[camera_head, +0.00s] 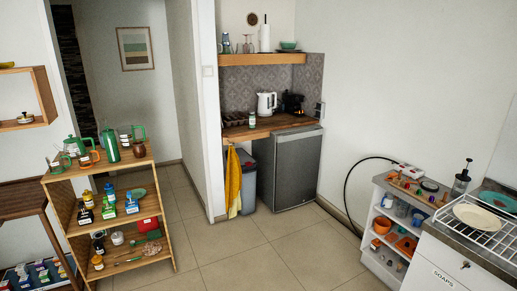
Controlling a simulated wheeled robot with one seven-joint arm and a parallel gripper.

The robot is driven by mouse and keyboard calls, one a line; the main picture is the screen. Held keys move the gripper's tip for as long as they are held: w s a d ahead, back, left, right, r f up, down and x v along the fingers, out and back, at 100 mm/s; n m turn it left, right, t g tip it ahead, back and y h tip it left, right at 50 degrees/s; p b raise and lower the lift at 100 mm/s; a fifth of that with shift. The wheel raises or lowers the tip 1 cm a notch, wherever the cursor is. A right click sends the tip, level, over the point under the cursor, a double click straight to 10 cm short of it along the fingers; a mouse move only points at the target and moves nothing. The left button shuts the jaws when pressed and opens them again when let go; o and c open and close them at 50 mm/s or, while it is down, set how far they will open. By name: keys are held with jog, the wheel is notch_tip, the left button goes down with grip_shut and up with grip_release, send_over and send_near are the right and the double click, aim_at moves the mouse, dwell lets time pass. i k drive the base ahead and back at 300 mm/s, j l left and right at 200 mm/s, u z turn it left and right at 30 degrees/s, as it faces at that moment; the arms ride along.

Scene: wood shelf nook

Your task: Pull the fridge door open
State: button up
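The fridge is a small dark-grey unit under the wooden counter in the nook, right of centre in the head view. Its door (292,169) faces me and looks shut. I cannot make out a handle at this size. My gripper and arm are not in view, so whether the gripper is open or shut is hidden.
A grey bin (243,180) and a yellow towel (233,184) are left of the fridge. A wooden shelf rack (160,221) stands at front left. A white shelf unit (368,252) and a black hose (347,191) are at right. The tiled floor (245,251) between is clear.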

aim_at(298, 153)
jog(key=i, duration=3.1)
jog(key=i+u, duration=0.15)
jog(key=i, duration=0.3)
jog(key=i+l+u, duration=0.1)
jog(key=i, duration=0.4)
jog(key=i+l+u, duration=0.15)
jog(key=i, duration=0.3)
jog(key=i+l+u, duration=0.1)
jog(key=i, duration=0.35)
jog(key=i+l+u, duration=0.15)
jog(key=i+l, duration=0.15)
jog(key=i, duration=0.15)
